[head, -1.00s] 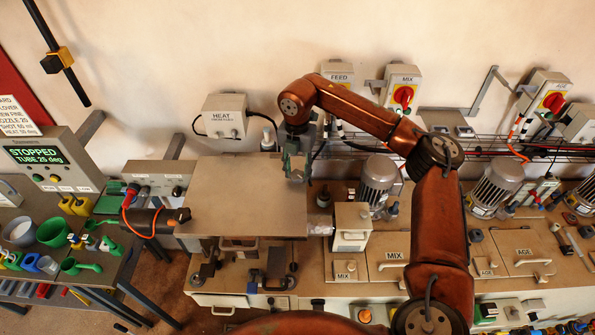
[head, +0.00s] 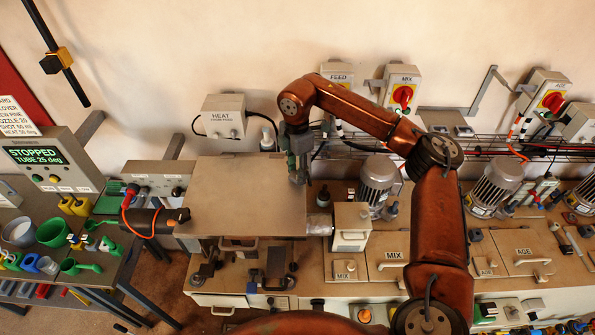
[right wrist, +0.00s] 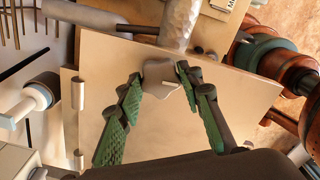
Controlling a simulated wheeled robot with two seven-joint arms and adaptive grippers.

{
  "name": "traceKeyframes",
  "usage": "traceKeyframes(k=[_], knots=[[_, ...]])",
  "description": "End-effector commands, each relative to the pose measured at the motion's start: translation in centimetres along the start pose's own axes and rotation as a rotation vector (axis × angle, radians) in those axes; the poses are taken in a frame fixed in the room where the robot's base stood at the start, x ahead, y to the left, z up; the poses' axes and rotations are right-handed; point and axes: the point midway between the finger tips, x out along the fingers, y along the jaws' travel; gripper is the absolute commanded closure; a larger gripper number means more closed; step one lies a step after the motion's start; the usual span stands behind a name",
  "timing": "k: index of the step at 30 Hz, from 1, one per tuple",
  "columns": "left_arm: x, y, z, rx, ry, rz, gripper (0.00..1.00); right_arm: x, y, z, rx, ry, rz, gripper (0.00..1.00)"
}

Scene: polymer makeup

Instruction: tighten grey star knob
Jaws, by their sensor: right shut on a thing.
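The grey star knob (right wrist: 160,78) shows in the right wrist view on the edge region of a flat beige panel (right wrist: 75,120). My right gripper (right wrist: 160,82) has its green-padded fingers on both sides of the knob and is shut on it. In the head view my right gripper (head: 299,170) points down at the right back corner of the panel (head: 240,200). There the gripper hides the knob. Whether the knob sits flush cannot be told. My left gripper is not in view.
A HEAT box (head: 224,116) is on the wall behind the panel. A grey motor (head: 378,178) and a small beige box (head: 351,225) stand to the right. A black cylinder with an orange cable (head: 152,222) is left of the panel. The panel's top is clear.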

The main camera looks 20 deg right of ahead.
Motion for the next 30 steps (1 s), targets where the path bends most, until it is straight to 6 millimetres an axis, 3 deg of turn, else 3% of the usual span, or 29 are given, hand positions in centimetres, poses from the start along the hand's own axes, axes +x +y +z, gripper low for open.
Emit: traceKeyframes(k=[17,18,24,30], knots=[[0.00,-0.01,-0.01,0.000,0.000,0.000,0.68,-0.05,-0.01,-0.26,0.025,0.005,0.001,0.90],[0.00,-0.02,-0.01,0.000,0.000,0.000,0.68,-0.05,0.00,-0.26,0.025,0.005,0.001,0.63],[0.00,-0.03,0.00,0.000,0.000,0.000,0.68,-0.04,-0.02,-0.12,0.027,0.003,0.001,0.50],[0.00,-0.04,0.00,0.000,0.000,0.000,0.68,-0.01,-0.03,-0.03,0.028,0.002,0.001,0.49]])
